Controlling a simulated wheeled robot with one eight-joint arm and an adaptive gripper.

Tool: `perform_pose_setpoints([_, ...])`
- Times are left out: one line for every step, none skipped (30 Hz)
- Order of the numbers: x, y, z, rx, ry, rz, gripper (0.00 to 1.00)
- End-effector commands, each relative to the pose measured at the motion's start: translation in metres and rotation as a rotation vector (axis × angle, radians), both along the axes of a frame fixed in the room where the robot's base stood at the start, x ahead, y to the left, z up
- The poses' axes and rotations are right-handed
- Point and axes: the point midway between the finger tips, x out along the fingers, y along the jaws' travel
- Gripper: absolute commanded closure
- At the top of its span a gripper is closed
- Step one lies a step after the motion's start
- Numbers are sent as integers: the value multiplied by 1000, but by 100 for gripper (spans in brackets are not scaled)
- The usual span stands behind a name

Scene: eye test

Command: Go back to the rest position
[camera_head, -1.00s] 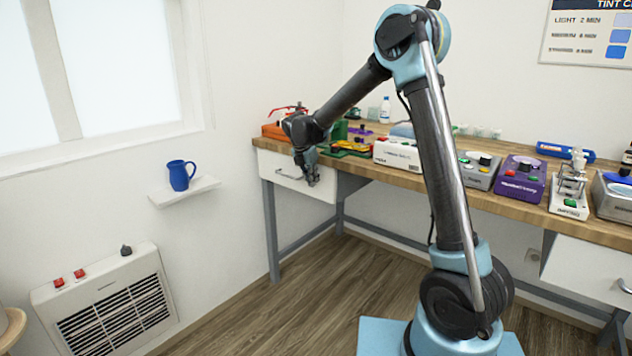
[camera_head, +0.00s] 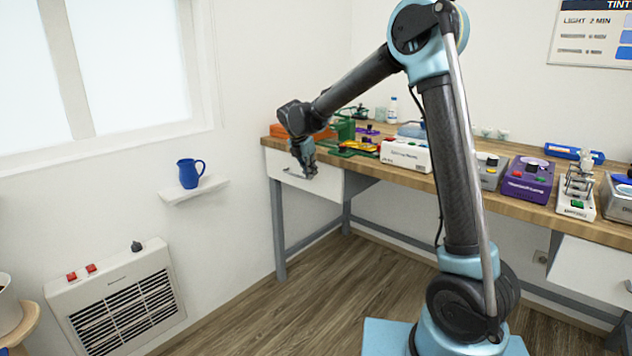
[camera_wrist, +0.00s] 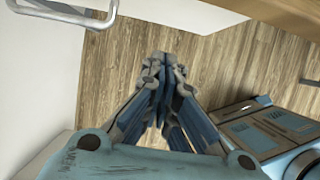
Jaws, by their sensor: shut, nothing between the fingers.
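My gripper (camera_head: 305,172) hangs pointing down in front of the white drawer (camera_head: 318,191) at the left end of the workbench. In the wrist view my gripper (camera_wrist: 164,62) has its fingertips together with nothing between them, above the wood floor (camera_wrist: 200,75). My arm reaches from its base to the left, bent at a high elbow. I cannot tell from the head view whether the gripper touches the drawer.
The workbench (camera_head: 455,188) carries several devices, including a purple one (camera_head: 527,182). The drawer's metal handle (camera_wrist: 75,12) shows close by in the wrist view. A blue jug (camera_head: 189,174) stands on a wall shelf (camera_head: 205,190). A heater (camera_head: 120,305) is at lower left. Floor is clear between.

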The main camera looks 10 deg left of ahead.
Motion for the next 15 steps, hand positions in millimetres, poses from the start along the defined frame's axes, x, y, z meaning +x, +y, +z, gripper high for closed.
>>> perform_pose_setpoints([-4, 2, 10, 0, 0, 1, 100])
perform_pose_setpoints([-6, 3, 14, 0, 0, 1, 100])
perform_pose_setpoints([-8, 4, 20, 0, 0, 1, 100])
perform_pose_setpoints([-9, 5, 24, 0, 0, 1, 100])
perform_pose_setpoints([-11, 6, 28, 0, 1, 1, 100])
perform_pose_setpoints([-12, 7, 33, 0, 1, 1, 100])
perform_pose_setpoints([-13, 7, 36, -1, 2, 1, 100])
perform_pose_setpoints([-14, 8, 38, -1, 2, 1, 100])
perform_pose_setpoints([-15, 8, 41, -1, 2, 1, 100])
perform_pose_setpoints([-16, 9, 43, -1, 2, 1, 100])
perform_pose_setpoints([-17, 9, 45, -1, 2, 1, 100])
perform_pose_setpoints([-17, 8, 46, 1, 1, -3, 100])
perform_pose_setpoints([-17, 6, 48, 3, 1, -9, 100])
perform_pose_setpoints([-18, 3, 49, 6, 0, -18, 100])
perform_pose_setpoints([-18, -4, 51, 13, 0, -37, 100])
